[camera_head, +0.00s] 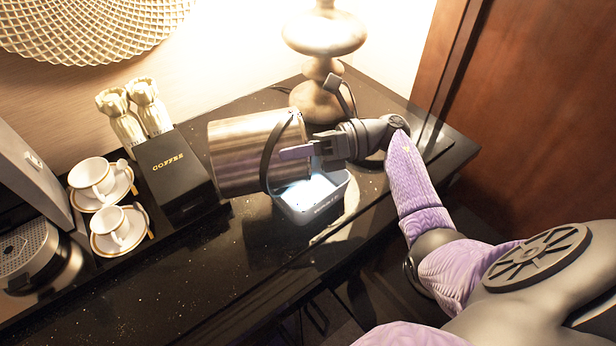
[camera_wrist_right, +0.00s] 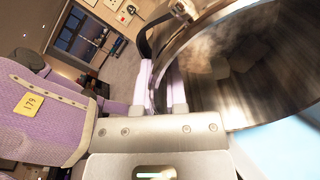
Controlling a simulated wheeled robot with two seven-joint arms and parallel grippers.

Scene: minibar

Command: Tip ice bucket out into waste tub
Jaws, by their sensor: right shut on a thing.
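The ice bucket (camera_head: 238,157) is a brushed metal cylinder, tipped onto its side above the counter with its mouth toward the right. Its dark curved handle (camera_head: 270,150) crosses near the mouth. My right gripper (camera_head: 296,152) is shut on the bucket at its rim side. In the right wrist view, the purple fingers (camera_wrist_right: 163,92) are at the rim and the bucket's dark, shiny interior (camera_wrist_right: 240,65) shows. The waste tub (camera_head: 322,210) is a small grey rectangular tub below the mouth, partly hidden by bucket and gripper. Its inside looks bright bluish-white; I cannot make out its contents. My left gripper is not in view.
A black coffee box (camera_head: 175,170) stands left of the bucket, with cups on saucers (camera_head: 118,228) and a coffee machine (camera_head: 30,245) further left. A lamp (camera_head: 322,95) stands behind. The dark counter (camera_head: 240,265) is clear in front.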

